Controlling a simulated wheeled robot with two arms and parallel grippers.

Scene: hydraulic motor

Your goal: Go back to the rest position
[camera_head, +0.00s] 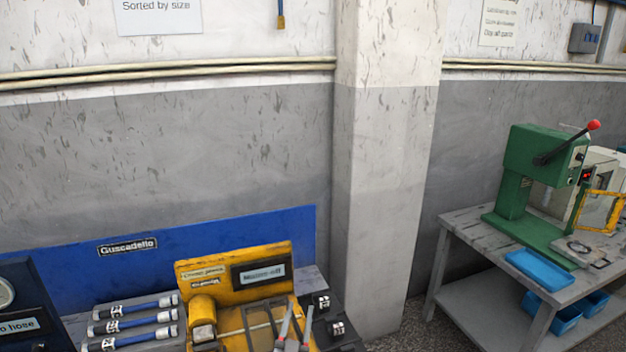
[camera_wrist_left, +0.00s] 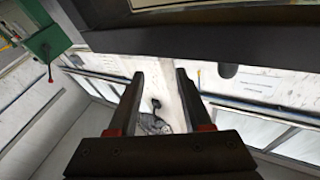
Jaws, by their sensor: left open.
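My left gripper (camera_head: 297,318) shows only in part at the bottom edge of the head view, in front of a yellow machine (camera_head: 262,262) on the bench. In the left wrist view, the two dark fingers of my left gripper (camera_wrist_left: 159,76) stand apart with nothing between them. Past them that view shows walls and a pillar. My right gripper is in neither view.
A blue backboard (camera_head: 200,243) stands behind. At right, a table (camera_head: 462,226) holds a green press (camera_head: 520,185) with a red-knobbed lever and a blue tray (camera_head: 540,268).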

